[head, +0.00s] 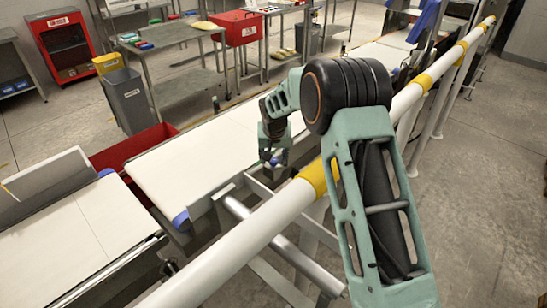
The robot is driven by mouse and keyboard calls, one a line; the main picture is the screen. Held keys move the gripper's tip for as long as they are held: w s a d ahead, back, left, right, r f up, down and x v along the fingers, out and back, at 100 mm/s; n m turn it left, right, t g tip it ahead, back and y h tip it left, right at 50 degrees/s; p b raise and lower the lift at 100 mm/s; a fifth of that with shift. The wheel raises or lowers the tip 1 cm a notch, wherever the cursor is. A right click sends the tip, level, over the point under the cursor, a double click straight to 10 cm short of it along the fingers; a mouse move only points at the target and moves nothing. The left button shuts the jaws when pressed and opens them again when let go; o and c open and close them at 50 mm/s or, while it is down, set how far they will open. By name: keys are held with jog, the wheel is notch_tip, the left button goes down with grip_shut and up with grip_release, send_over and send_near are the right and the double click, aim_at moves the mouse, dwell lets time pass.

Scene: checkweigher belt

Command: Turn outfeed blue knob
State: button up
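My arm reaches over the white and yellow rail, and my gripper (273,160) points down beside the near edge of the white belt (205,150). A small blue spot, likely a blue knob (275,162), shows right at the fingertips. It is too small to tell whether the fingers touch it, surround it or are closed. Another blue part (181,218) sits at the near corner of this belt. A further small blue part (105,172) is by the left belt section. I cannot tell from this view which of them is the outfeed knob.
The white and yellow rail (240,245) runs diagonally between my body and the belt, under my arm. A red bin (130,147) lies behind the belt gap. A grey bin (128,98) and a steel table (165,36) stand beyond. Floor at right is clear.

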jog(key=shift+f, duration=0.2)
grip_shut()
dwell(0.3)
jog(key=n+y, duration=0.1)
jog(key=n, duration=0.1)
jog(key=shift+d+n+b, duration=0.15)
jog(key=shift+n+b, duration=0.15)
jog(key=shift+b, duration=0.1)
jog(key=shift+n+g+y, duration=0.3)
jog(key=shift+n, duration=0.6)
